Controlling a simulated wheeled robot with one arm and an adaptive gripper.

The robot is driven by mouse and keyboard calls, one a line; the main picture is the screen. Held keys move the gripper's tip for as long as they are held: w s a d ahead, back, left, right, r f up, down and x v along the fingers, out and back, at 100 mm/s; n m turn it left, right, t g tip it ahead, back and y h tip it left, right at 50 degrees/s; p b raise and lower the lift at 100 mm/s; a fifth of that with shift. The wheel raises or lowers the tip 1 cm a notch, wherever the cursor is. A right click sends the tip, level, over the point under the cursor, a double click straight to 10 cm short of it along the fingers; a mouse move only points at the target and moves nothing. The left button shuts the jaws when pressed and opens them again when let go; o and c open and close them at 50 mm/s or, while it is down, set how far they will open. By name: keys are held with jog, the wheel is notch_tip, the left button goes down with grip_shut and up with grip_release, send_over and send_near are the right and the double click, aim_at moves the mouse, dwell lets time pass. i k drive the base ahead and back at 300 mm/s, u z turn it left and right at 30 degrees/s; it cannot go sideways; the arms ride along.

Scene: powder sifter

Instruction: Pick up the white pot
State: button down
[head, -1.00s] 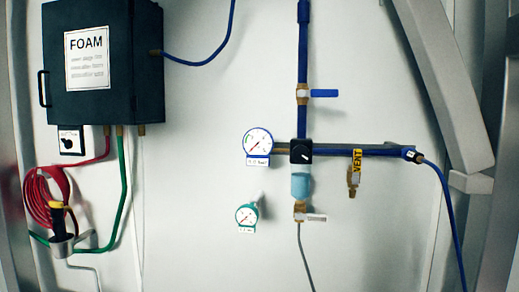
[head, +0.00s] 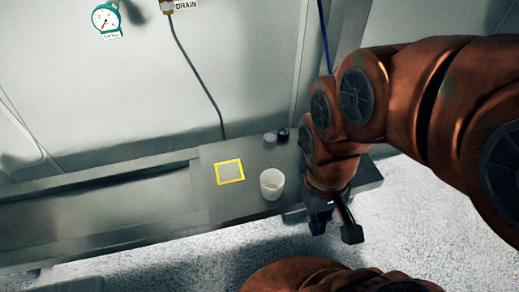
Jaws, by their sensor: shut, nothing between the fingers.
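The white pot (head: 272,186) stands upright, with its open top showing, on a dark grey bench. My gripper (head: 336,229) is shut and empty. It points down to the right of the pot, clearly apart from it in the picture, near the bench's front edge. My arm covers part of the bench's right end.
The grey bench (head: 215,208) runs along the white wall. A yellow-framed square (head: 229,173) lies left of the pot. Two small jars, one grey (head: 269,139) and one dark (head: 283,134), stand behind it. A hose (head: 203,85) hangs from the drain fitting.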

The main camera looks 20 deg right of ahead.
aim_at(271, 181)
jog(key=u, duration=1.5)
jog(key=k, duration=1.05)
jog(key=u, duration=0.8)
